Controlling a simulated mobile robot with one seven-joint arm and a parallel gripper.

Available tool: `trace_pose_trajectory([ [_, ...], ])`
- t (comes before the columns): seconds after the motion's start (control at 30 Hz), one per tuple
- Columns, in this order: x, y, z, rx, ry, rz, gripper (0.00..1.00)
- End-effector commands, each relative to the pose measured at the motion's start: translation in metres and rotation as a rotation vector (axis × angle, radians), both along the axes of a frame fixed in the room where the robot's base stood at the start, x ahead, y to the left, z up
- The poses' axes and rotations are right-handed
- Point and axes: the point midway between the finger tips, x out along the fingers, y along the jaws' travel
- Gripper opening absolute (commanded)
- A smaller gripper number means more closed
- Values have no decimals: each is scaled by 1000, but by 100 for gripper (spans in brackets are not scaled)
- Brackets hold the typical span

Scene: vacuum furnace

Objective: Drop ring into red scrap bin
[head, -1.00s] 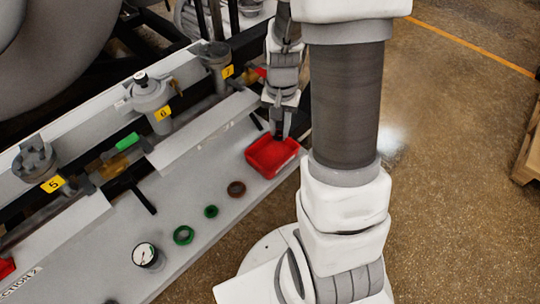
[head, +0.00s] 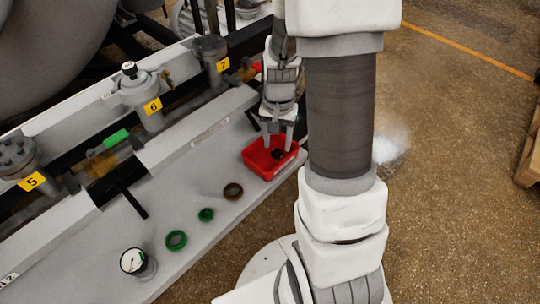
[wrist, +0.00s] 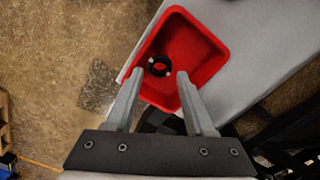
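The red scrap bin (head: 258,160) stands on the grey bench near its right end. A small black ring (head: 278,154) lies inside the bin, and the ring also shows on the bin floor in the wrist view (wrist: 160,67). My gripper (head: 277,146) is above the bin with its two fingers spread apart. In the wrist view the open fingers (wrist: 162,88) have nothing between them, and the ring lies beyond their tips. The bin (wrist: 205,55) also fills the middle of the wrist view.
A brown ring (head: 233,191), two green rings (head: 176,240) (head: 206,215) and a round gauge (head: 133,262) stand along the bench. Valves tagged 5, 6 and 7 (head: 150,95) line the back.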

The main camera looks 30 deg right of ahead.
Motion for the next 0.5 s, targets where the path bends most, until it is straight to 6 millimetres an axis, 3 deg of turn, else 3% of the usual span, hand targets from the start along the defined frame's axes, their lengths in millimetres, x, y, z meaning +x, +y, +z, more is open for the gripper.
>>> trace_pose_trajectory([
  [0.33,0,0,2,0,0,0,62],
  [0.5,1,0,22,-1,-3,0,62],
])
